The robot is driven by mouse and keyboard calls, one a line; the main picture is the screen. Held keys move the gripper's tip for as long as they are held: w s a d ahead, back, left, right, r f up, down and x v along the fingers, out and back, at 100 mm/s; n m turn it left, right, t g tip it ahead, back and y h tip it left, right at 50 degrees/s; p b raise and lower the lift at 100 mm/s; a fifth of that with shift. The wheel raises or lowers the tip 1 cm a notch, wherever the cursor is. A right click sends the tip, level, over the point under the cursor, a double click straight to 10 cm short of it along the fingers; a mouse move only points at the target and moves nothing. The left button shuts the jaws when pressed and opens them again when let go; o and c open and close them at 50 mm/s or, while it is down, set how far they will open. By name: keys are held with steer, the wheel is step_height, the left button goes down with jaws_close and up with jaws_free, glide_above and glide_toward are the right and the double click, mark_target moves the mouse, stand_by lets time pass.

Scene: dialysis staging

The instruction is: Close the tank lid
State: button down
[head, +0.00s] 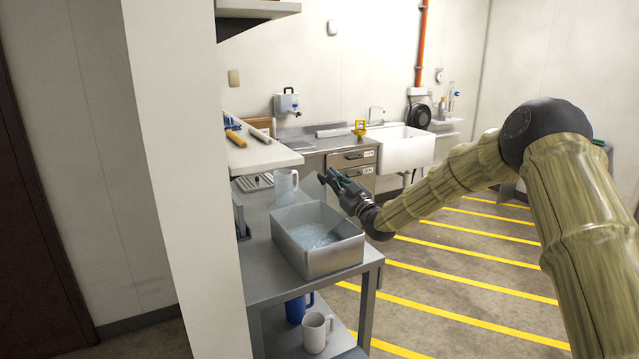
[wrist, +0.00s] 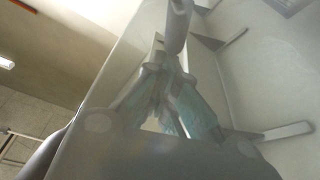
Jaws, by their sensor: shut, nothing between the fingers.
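The tank (head: 345,262) is an open grey rectangular box on a metal table, with clear liquid showing inside. A pale translucent panel, which looks like its lid (head: 258,222), stands raised along the tank's left and back side; its exact edges are hard to make out. My gripper (head: 329,178) is above the tank's back right rim, pointing up and left, shut and empty. In the wrist view its teal-padded fingers (wrist: 163,95) show close up, with a pale translucent sheet (wrist: 105,70) around them. I cannot tell whether they touch it.
A clear jug (head: 285,187) stands behind the tank. A white mug (head: 316,332) and a blue cup (head: 296,308) are on the lower shelf. A white pillar (head: 185,180) and a shelf (head: 262,157) bound the left. Striped floor (head: 470,265) is free at right.

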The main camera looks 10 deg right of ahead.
steer(key=shift+w+d+f+m+t+h+b, duration=0.25)
steer(key=shift+d+f+m+b, duration=0.2)
steer(key=shift+d+f+m, duration=0.3)
steer(key=shift+w+d+f+m+t+h+b, duration=0.15)
steer(key=shift+w+d+f+m+h+b, duration=0.25)
steer(key=shift+f+m, duration=0.35)
steer(key=shift+w+d+f+m+t+h+b, duration=0.2)
steer(key=shift+d+f+m+b, duration=0.25)
steer(key=shift+d+f+m, duration=0.35)
steer(key=shift+s, duration=0.1)
